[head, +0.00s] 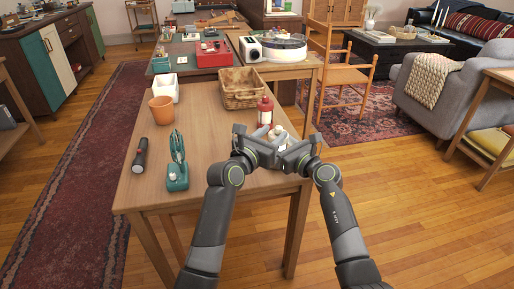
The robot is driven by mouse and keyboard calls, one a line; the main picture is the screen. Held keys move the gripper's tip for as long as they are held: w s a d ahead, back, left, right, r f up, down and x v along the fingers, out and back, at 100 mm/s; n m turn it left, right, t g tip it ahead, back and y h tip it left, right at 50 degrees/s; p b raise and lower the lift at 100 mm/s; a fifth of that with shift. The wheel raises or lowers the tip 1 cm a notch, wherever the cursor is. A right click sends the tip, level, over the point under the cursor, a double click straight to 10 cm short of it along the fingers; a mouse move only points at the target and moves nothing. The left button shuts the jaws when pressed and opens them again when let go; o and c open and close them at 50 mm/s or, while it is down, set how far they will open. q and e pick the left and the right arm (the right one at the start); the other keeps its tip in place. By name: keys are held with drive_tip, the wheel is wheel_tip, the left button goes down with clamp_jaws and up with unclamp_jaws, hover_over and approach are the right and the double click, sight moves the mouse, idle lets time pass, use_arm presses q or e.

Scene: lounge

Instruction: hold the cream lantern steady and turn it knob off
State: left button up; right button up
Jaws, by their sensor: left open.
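A small cream object (279,131), which looks like the cream lantern, stands near the right edge of the wooden table (206,121). My grippers hide its lower part, and its knob cannot be made out. My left gripper (262,144) is open, just in front of it on the left. My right gripper (294,150) is close in front of it on the right. Whether either one touches it cannot be told, nor whether the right jaws are open.
A red lantern-like item (265,111) stands just behind. A wicker basket (242,89), white container (165,88), terracotta pot (162,109), dark flashlight (140,154) and teal device (178,166) are also on the table. The table's middle is clear.

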sight(276, 130)
use_arm(q)
drive_tip(key=v, duration=0.8)
drive_tip(key=w+d+m, duration=0.2)
drive_tip(key=w+m, duration=0.1)
drive_tip(key=m, duration=0.9)
drive_tip(key=w+d+m, duration=0.2)
drive_tip(key=w+m, duration=0.2)
drive_tip(key=m, duration=0.8)
drive_tip(key=w+d+m, duration=0.1)
drive_tip(key=w+m, duration=0.2)
drive_tip(key=m, duration=0.9)
drive_tip(key=shift+w+d+r, duration=0.15)
drive_tip(key=shift+w+d, duration=0.1)
drive_tip(key=shift+d, duration=0.15)
